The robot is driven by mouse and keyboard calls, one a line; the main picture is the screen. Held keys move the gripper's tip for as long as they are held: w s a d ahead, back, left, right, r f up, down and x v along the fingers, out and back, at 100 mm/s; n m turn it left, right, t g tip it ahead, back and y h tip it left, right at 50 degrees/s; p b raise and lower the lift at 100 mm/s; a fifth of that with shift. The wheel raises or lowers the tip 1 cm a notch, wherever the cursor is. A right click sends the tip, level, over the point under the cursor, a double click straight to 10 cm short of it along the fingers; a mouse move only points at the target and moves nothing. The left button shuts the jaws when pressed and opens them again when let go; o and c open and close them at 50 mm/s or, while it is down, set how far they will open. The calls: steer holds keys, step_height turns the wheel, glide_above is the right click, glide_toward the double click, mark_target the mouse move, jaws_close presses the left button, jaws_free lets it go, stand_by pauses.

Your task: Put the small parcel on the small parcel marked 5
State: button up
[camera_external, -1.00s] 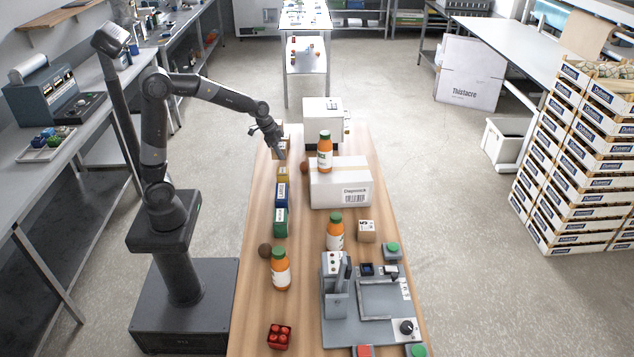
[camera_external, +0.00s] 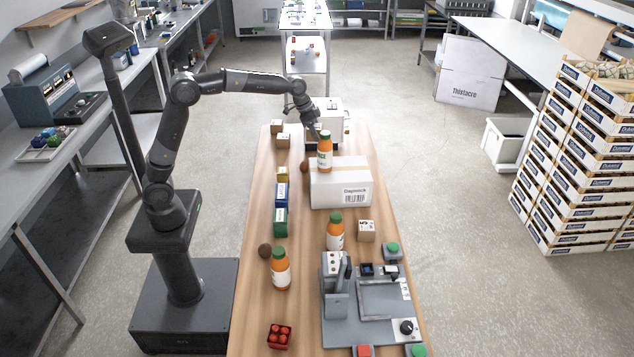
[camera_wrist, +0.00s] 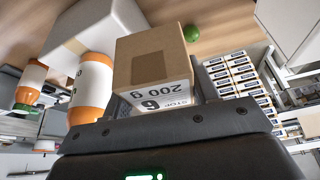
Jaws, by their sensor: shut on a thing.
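My gripper (camera_external: 319,133) is shut on a small brown parcel (camera_wrist: 155,60), which fills the middle of the wrist view. The parcel has brown tape and a white label reading 6 and 200 g. In the external view, my gripper is raised behind the orange bottle on the large white box, and the held parcel is hard to make out there. The small parcel marked 5 (camera_external: 367,231) stands on the wooden table right of an orange bottle, in front of the large white box. Its top looks clear.
The large white box (camera_external: 340,187) carries an orange bottle (camera_external: 325,156). Another orange bottle (camera_external: 335,234) stands close to the parcel marked 5. A grey device (camera_external: 343,307) and a green button (camera_external: 392,249) are nearer the front. Two small parcels (camera_external: 283,141) stand at the back left.

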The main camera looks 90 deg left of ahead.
steer(key=w+d+r, duration=0.3)
steer(key=w, duration=0.2)
steer(key=w+d+r, duration=0.2)
steer(key=w+r, duration=0.1)
steer(key=w, duration=0.3)
steer(key=m+h, duration=0.1)
steer(key=m, duration=0.2)
glide_above(373, 227)
steer(key=s, duration=0.1)
steer(key=f, duration=1.5)
steer(key=shift+s+a+f, duration=0.2)
steer(key=shift+a, duration=0.15)
steer(key=shift+f, duration=2.1)
steer(key=shift+f, duration=0.15)
steer(key=o, duration=1.1)
